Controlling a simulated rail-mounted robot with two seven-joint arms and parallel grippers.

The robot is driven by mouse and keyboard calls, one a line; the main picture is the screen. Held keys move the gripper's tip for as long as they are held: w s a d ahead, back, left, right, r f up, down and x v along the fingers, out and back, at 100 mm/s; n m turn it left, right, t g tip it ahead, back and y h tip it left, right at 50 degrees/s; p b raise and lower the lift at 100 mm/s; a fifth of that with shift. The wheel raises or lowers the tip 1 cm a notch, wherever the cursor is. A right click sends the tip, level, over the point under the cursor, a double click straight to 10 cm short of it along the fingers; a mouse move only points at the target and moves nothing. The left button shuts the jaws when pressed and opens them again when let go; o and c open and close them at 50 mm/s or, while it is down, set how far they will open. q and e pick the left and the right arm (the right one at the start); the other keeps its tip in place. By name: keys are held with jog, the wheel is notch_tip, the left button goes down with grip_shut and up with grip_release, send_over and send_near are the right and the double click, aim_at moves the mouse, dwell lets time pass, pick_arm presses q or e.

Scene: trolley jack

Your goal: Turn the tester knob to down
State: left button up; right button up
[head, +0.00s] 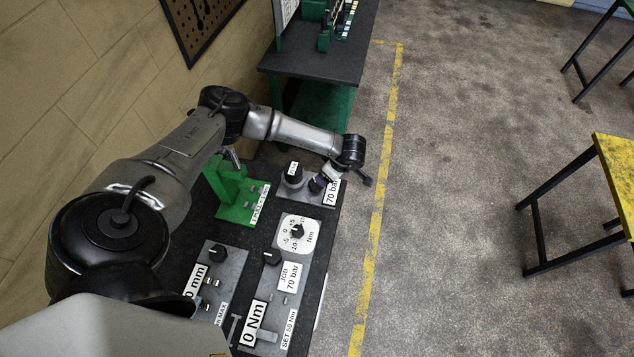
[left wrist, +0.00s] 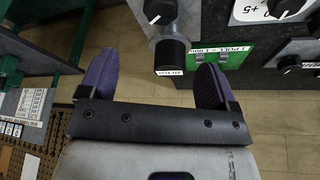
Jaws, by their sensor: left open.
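I take this unit to be the tester. My left gripper (head: 318,184) is over its right part, partly hidden by the wrist. In the left wrist view, the open purple fingers (left wrist: 156,68) are apart, with a black cylindrical part (left wrist: 172,53) ahead in the gap between them. I cannot tell whether they touch it. A black knob with a white pointer mark (left wrist: 160,10) lies just beyond. My right gripper is out of view.
A green stand (head: 238,207) is left of the unit. A round Nm dial (head: 297,234) and panels with knobs are nearer on the dark bench. A second bench (head: 333,55) stands behind. The floor (head: 470,190) to the right is clear up to a yellow-topped table (head: 618,165).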

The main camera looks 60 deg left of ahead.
aim_at(316, 183)
pick_arm(q)
jog(key=p+x, duration=0.1)
jog(key=x, duration=1.2)
jog(key=shift+s+a+f, duration=0.1)
jog(key=shift+a+f, duration=0.05)
jog(key=c, duration=0.9)
